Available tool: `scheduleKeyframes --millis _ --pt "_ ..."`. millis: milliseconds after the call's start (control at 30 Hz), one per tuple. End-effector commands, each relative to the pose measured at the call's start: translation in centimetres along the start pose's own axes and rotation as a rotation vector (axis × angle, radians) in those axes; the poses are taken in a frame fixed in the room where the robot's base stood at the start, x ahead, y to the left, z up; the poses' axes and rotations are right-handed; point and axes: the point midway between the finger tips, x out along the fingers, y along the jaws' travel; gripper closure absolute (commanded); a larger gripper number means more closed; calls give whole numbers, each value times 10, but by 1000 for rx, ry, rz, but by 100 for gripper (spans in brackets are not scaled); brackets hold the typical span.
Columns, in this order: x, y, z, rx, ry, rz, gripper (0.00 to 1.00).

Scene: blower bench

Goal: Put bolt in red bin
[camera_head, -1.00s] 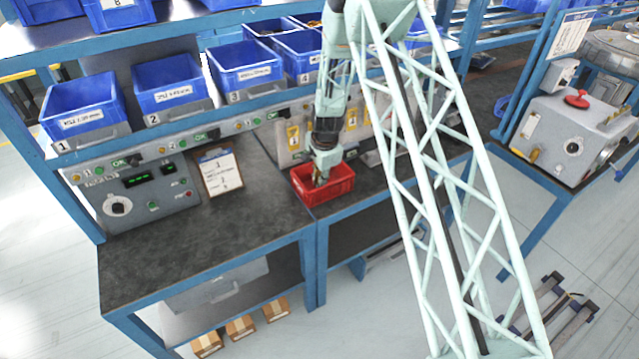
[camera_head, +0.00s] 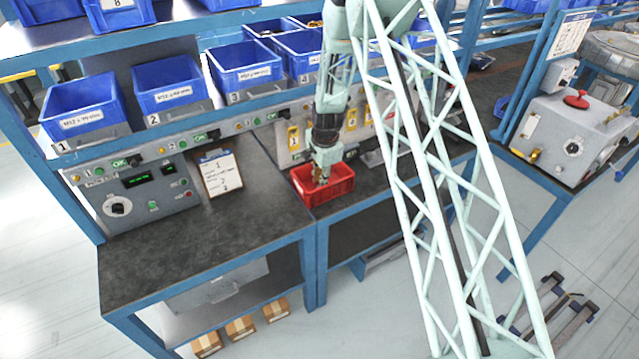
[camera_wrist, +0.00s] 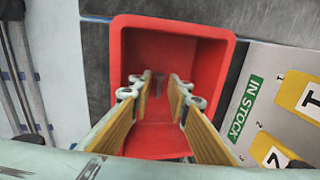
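The red bin (camera_head: 311,197) stands on the dark bench top under my gripper (camera_head: 321,181). In the wrist view the red bin (camera_wrist: 130,45) lies below my gripper (camera_wrist: 161,92), with its inside in sight. My two yellow-padded fingers stand apart with a clear gap between them.
Blue bins (camera_head: 84,108) line the shelf above the bench. A clipboard (camera_head: 221,174) and a grey control box (camera_head: 150,198) stand left of the red bin. An "IN STOCK" panel (camera_wrist: 262,95) lies right of the bin in the wrist view.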

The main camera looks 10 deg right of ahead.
Motion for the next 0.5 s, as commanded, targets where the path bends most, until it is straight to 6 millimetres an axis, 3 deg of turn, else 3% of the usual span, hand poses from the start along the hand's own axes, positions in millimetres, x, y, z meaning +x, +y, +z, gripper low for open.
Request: scheduleKeyframes --millis 500 --pt "-58 -1 0 -1 1 -2 84"
